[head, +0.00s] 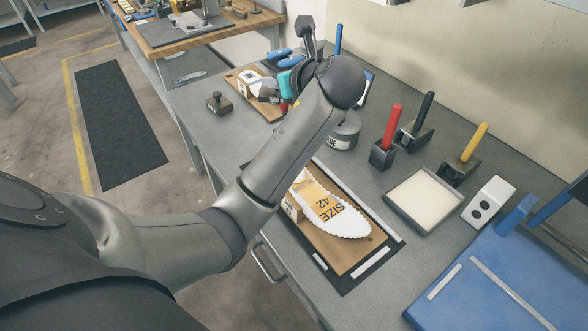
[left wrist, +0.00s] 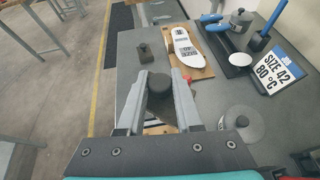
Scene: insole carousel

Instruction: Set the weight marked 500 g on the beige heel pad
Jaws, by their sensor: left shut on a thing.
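My left gripper (left wrist: 163,88) is shut on a dark weight (left wrist: 160,98), held above the bench. In the head view the weight (head: 268,93) shows beside the gripper (head: 283,92), with a small label that seems to read 500 g. On the near board lies a white insole marked SIZE 42 (head: 335,212). A beige block (head: 290,208) shows at its left end, partly hidden by my forearm; I cannot tell for sure that it is the heel pad. My right gripper is not in view.
A second dark weight (head: 219,103) stands on the bench's left. Another white insole lies on a far wooden board (left wrist: 205,72). A grey glue tin (head: 345,130), red, black and yellow handled tools, and a pale tray (head: 397,205) stand to the right. A blue mat covers the right corner.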

